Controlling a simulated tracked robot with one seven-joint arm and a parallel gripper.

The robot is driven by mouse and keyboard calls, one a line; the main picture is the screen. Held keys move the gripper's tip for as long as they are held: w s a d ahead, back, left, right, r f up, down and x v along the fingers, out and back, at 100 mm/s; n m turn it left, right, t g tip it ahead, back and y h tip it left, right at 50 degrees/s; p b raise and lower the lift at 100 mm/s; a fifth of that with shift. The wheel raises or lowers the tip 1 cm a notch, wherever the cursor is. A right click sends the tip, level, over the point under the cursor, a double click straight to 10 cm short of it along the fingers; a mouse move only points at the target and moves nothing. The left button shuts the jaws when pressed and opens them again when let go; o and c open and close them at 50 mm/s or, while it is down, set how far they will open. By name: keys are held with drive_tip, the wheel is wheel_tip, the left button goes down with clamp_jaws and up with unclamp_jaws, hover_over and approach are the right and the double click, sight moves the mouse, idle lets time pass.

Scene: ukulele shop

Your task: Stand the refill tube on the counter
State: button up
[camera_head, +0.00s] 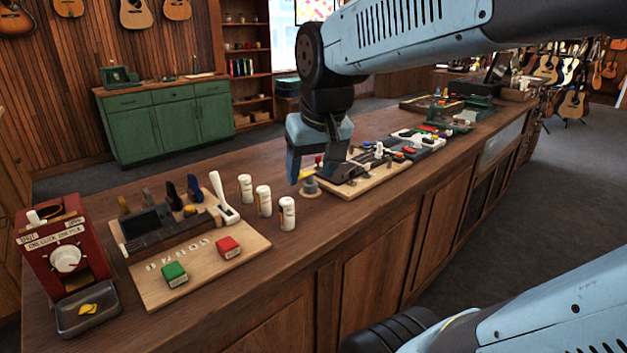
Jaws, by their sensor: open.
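Three white tubes with printed labels stand upright in a slanting row on the wooden counter (340,215): a rear one (245,188), a middle one (263,200) and a front one (287,214). I cannot tell which is the refill tube. A small white cylinder (36,218) also shows at the top of the red pick dispenser (67,255). My gripper (312,178) points down over the counter, right of the three tubes and apart from them. It is open, with no tube seen between its fingers. A small round grey piece (310,188) shows below it.
A wooden board (205,270) with a green block (174,274) and a red block (228,247) lies left of the tubes. The counter front strip is clear.

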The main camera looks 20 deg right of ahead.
drive_tip(key=shift+t, duration=0.7)
drive_tip(key=s, duration=0.4)
drive_tip(key=shift+s+d+f, duration=0.2)
drive_tip(key=shift+s+f, duration=0.1)
drive_tip(key=shift+s, duration=0.1)
drive_tip(key=shift+c, duration=0.3)
